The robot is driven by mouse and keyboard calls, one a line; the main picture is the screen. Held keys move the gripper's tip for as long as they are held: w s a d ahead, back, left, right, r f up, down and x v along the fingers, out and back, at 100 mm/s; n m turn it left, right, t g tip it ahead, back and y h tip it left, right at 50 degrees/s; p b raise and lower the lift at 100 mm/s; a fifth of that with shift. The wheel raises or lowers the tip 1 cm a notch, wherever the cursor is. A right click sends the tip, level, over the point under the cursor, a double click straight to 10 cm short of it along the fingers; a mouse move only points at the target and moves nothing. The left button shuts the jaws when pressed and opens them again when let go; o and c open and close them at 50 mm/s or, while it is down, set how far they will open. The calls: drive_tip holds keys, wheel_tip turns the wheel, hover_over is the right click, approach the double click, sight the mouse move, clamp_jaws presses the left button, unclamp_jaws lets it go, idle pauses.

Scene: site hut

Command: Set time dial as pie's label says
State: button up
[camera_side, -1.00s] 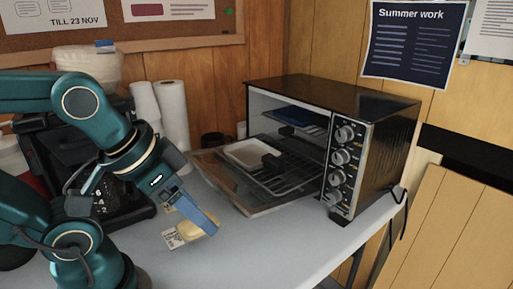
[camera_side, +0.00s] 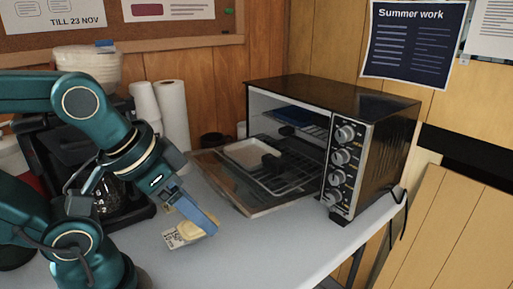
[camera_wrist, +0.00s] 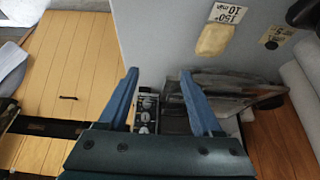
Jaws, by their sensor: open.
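My gripper (camera_side: 205,222) hangs over the white table, open and empty; in the wrist view its two blue fingers (camera_wrist: 158,72) stand apart. A pale pie (camera_side: 188,230) lies on the table by the fingers, partly hidden by them. It also shows in the wrist view (camera_wrist: 214,40), with a white label (camera_wrist: 231,14) beside it that seems to read 150° and 10 min. The black toaster oven (camera_side: 330,95) stands at the right, door open. A column of several silver knobs (camera_side: 341,157) is on its front; their markings are too small to read, so I cannot tell the time dial.
The open oven door (camera_side: 235,190) juts out over the table, below a rack holding a pale tray (camera_side: 245,153). A second label (camera_wrist: 278,36) with a 5 lies near a dark round item (camera_wrist: 303,13). A coffee machine (camera_side: 70,150) stands behind my arm. The front table is clear.

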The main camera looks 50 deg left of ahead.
idle(0.3)
drive_tip(key=w+r+n+t, duration=0.1)
drive_tip(key=w+r+t, duration=0.55)
drive_tip(key=w, duration=0.55)
drive_tip(key=t+h, duration=0.1)
drive_tip(key=t, duration=0.3)
hover_over(330, 197)
drive_tip(key=s+a, duration=0.1)
drive_tip(key=s, duration=0.5)
wheel_tip(330, 197, down, 4)
drive_tip(key=shift+w+d+f+n+g, duration=0.15)
drive_tip(key=shift+w+f+g, duration=0.45)
drive_tip(key=shift+f, duration=1.55)
drive_tip(key=shift+w+d+f+n+g, duration=0.1)
drive_tip(key=shift+w+f+n+g, duration=0.15)
drive_tip(key=shift+w+f, duration=1.3)
drive_tip(key=shift+w+d+f+n+g, duration=0.15)
drive_tip(key=shift+w+f+g, duration=0.2)
drive_tip(key=shift+f, duration=2.35)
drive_tip(key=shift+s, duration=0.1)
clamp_jaws()
